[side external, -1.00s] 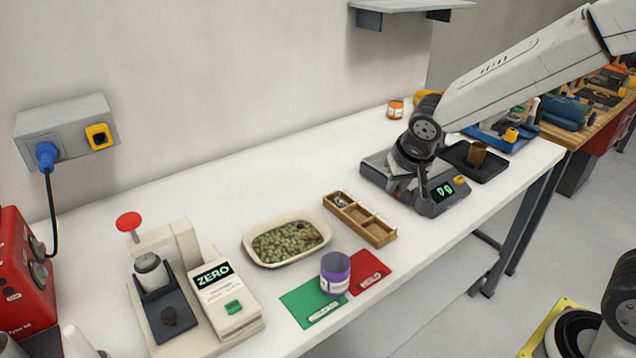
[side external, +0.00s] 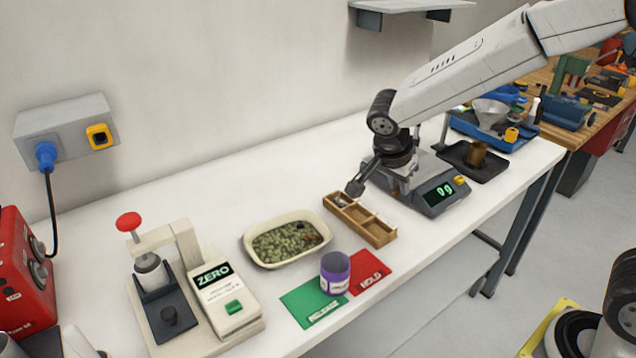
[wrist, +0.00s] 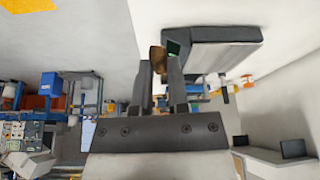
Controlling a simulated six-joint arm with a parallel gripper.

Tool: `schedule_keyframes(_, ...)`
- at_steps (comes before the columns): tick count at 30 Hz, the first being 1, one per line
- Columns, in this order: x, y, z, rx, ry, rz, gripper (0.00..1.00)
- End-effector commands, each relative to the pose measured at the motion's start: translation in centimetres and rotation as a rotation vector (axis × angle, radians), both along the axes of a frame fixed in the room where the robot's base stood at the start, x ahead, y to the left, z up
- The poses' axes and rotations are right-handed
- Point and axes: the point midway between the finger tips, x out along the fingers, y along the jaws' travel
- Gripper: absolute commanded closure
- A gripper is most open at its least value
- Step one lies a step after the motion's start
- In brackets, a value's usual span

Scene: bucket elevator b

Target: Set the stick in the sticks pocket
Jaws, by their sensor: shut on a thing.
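The wooden three-pocket tray (side external: 381,237) lies on the white bench, its pockets in a row. Its upper-left pocket holds a small dark and whitish item, too small to make out; the other two look empty. I cannot read which pocket is for sticks. My gripper (side external: 354,188) is tilted down, with its tips just over the tray's upper-left end. In the wrist view my gripper (wrist: 160,72) is shut on a small brown piece (wrist: 155,58), seemingly the stick, at its tips. Most of the piece is hidden, and in the side view I cannot make it out.
The scale (side external: 424,196), reading 0 g, stands right of the tray. The dish of green pellets (side external: 247,237) is to its left. A purple jar (side external: 335,273) stands by green (side external: 304,302) and red (side external: 368,271) cards. A zeroed press-like device (side external: 222,293) is at front left.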

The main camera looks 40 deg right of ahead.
Motion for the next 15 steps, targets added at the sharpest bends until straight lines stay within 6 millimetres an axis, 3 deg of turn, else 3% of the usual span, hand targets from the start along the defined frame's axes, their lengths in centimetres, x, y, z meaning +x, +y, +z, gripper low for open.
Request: schedule_keyframes(15,0.1,-0.74,0.29,0.0,0.001,-0.797,1.0)
